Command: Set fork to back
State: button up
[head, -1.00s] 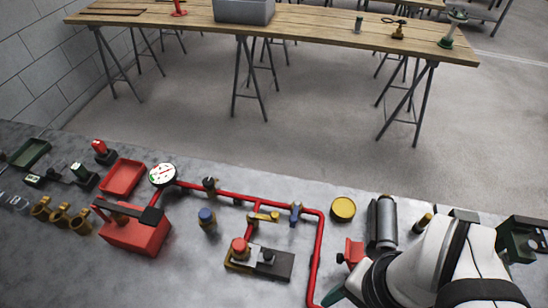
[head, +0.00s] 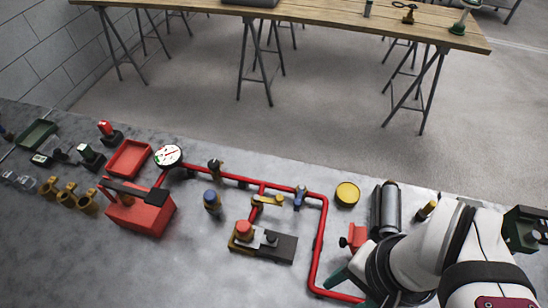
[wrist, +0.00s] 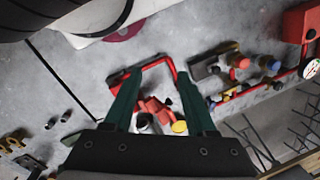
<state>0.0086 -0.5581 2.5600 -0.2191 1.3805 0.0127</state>
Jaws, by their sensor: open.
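No part is clearly recognisable as the fork. A small red bracket-like piece (head: 355,238) stands on the grey bench beside the red pipe (head: 318,245); it may be the fork, but I cannot tell. My gripper (wrist: 160,75) is open and empty, its dark green fingers spread above the bench. In the wrist view the red piece (wrist: 155,107) shows between the fingers, apart from them and lower down. In the head view a green finger (head: 341,279) shows just left of my white wrist, near the pipe's front end; the rest is hidden.
A grey cylinder (head: 386,208) and a yellow-topped round part (head: 347,194) stand behind the red piece. A block with a red knob (head: 264,243), a yellow lever (head: 268,201), a gauge (head: 168,155) and a red box (head: 140,212) lie to the left. Bare bench lies at front centre.

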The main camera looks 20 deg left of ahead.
jog(key=shift+o, duration=0.2)
jog(key=shift+w+a+r, duration=0.1)
jog(key=shift+w+r, duration=0.1)
jog(key=shift+w, duration=0.05)
jog(key=w+a+r+n+g, duration=0.2)
jog(key=w+a+r+n, duration=0.1)
jog(key=w, duration=0.4)
jog(key=n+g+h, duration=0.2)
jog(key=n+h, duration=0.2)
jog(key=n, duration=0.3)
send_over(271, 236)
jog(key=w+a, duration=0.2)
jog(key=w, duration=0.4)
notch_tip(271, 236, down, 6)
jog(key=shift+y, duration=0.3)
jog(key=x, duration=1.4)
jog(key=shift+s+f, duration=0.15)
jog(key=shift+s, duration=0.05)
grip_shut()
